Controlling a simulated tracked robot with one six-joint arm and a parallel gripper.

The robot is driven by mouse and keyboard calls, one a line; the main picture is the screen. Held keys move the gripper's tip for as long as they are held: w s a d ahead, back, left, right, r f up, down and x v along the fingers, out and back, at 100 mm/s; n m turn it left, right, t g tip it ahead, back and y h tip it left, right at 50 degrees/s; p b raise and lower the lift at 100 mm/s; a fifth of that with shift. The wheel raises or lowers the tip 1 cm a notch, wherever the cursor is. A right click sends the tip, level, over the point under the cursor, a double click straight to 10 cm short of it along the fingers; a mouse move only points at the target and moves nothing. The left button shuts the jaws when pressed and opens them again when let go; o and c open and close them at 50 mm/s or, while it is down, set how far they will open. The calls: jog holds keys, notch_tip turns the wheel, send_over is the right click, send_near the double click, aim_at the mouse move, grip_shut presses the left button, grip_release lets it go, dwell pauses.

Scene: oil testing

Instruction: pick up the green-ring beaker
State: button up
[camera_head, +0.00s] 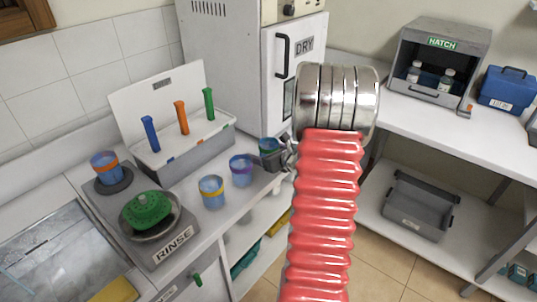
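The green-ring beaker (267,145) is blue with a green band near its rim. It stands at the back right of the counter, near the white cabinet, and its lower part is hidden behind my gripper. My gripper (268,160) is small and dark, beside or in front of this beaker. I cannot tell whether they touch or whether the fingers are apart. My red ribbed arm and metal wrist fill the middle of the view.
Beakers with a purple ring (241,171) and a yellow ring (212,192) stand close to the left. An orange-ring beaker (106,167) sits on a dark disc. An open grey box (190,150) with coloured handles, a DRY cabinet (306,75) and a RINSE station (172,246) surround them.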

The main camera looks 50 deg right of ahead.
jog(key=shift+c, duration=0.3)
jog(key=c, duration=1.1)
jog(key=shift+r, duration=0.1)
